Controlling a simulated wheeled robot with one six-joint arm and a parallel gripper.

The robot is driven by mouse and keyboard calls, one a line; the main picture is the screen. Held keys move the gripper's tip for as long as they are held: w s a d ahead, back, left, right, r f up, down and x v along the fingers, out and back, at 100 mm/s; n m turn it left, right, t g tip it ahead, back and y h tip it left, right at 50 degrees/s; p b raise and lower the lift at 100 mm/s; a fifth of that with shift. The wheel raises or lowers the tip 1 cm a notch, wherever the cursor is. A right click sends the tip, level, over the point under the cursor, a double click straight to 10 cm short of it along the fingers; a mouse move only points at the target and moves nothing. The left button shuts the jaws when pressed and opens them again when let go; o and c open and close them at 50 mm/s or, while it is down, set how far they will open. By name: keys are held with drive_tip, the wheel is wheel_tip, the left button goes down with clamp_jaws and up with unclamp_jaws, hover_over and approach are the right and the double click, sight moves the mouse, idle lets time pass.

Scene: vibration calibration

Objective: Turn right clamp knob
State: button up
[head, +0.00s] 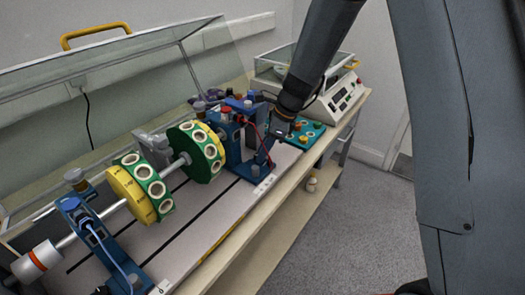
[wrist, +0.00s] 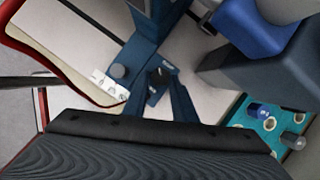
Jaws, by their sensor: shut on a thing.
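The right blue bearing stand (head: 236,150) stands at the right end of the shaft in the head view. My gripper (head: 267,155) reaches down from the upper right to the blue foot of this stand. It is shut on the right clamp knob, which is mostly hidden by the gripper in the head view. In the wrist view the blue foot (wrist: 145,60) runs across the pale bed, with a dark round knob (wrist: 118,71) on it. The exact contact between the jaws and the held knob is not clear there.
Green and yellow discs (head: 196,150) sit on the shaft, left of my gripper. The left blue stand (head: 85,225) is at the front left. A teal board (head: 305,133) with knobs lies right of my gripper. A white instrument (head: 343,97) stands behind. A raised clear cover (head: 110,75) is at the back.

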drive_tip(key=n+g, duration=0.1)
drive_tip(key=n, duration=0.1)
drive_tip(key=n+g, duration=0.1)
drive_tip(key=n, duration=0.2)
drive_tip(key=shift+w, duration=0.35)
drive_tip(key=shift+n, duration=0.3)
drive_tip(key=o, duration=1)
drive_tip(key=shift+o, duration=0.2)
drive_tip(key=b+v, duration=0.1)
drive_tip(key=v, duration=0.6)
drive_tip(key=shift+r, duration=0.4)
drive_tip(key=shift+w, duration=0.1)
